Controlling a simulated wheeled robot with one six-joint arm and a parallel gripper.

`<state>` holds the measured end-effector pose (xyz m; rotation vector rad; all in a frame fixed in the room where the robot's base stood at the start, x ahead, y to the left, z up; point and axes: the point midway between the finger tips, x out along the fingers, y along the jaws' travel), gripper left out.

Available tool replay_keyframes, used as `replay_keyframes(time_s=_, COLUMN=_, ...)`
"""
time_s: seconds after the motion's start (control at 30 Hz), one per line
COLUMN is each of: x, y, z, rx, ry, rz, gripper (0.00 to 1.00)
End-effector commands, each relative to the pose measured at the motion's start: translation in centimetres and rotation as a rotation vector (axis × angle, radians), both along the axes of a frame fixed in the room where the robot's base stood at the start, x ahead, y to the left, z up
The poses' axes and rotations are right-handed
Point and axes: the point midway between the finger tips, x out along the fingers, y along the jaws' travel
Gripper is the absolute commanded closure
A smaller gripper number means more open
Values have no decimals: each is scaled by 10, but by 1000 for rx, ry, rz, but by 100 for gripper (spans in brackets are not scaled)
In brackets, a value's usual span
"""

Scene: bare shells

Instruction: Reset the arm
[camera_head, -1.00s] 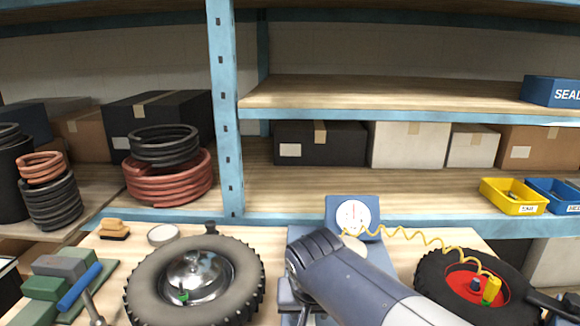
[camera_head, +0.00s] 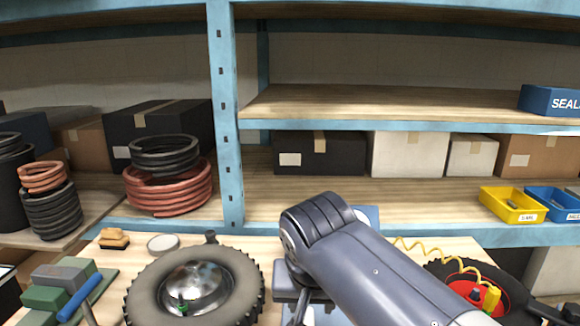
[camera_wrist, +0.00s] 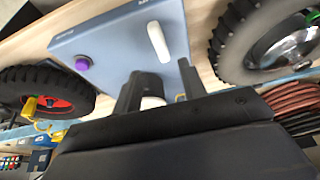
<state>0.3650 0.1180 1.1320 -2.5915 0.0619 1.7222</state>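My arm (camera_head: 375,265) spans the lower middle of the head view, and my gripper is hidden there. In the wrist view my gripper (camera_wrist: 160,88) shows two dark fingers spread apart, with a gap between them. A white rounded thing (camera_wrist: 152,102) shows in that gap; I cannot tell whether it is touched, but the fingers are not shut on it. Beyond the fingers is a blue-grey box (camera_wrist: 110,50) with a purple knob (camera_wrist: 82,63) and a white bar (camera_wrist: 158,40).
A tyre with a silver hub (camera_head: 140,290) lies left of my arm on the bench. A red-hubbed tyre (camera_head: 455,268) with a yellow coiled hose (camera_head: 415,245) lies right. Blue-framed shelves (camera_head: 225,120) stand behind, holding boxes, hose coils and a yellow bin (camera_head: 510,205).

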Motion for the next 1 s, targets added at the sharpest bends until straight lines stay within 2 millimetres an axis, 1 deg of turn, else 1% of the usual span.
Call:
replay_keyframes(time_s=0.03, x=4, y=-1, z=-14, rx=-4, ry=9, rz=-2, gripper=60)
replay_keyframes(time_s=0.47, x=37, y=-3, z=-95, rx=-5, ry=9, rz=-1, gripper=60)
replay_keyframes(time_s=0.5, x=37, y=-3, z=-90, rx=-1, ry=3, rz=26, gripper=60)
replay_keyframes(time_s=0.53, x=37, y=-3, z=-89, rx=-1, ry=2, rz=43, gripper=60)
replay_keyframes(time_s=1.0, x=37, y=-5, z=-89, rx=-2, ry=1, rz=299, gripper=60)
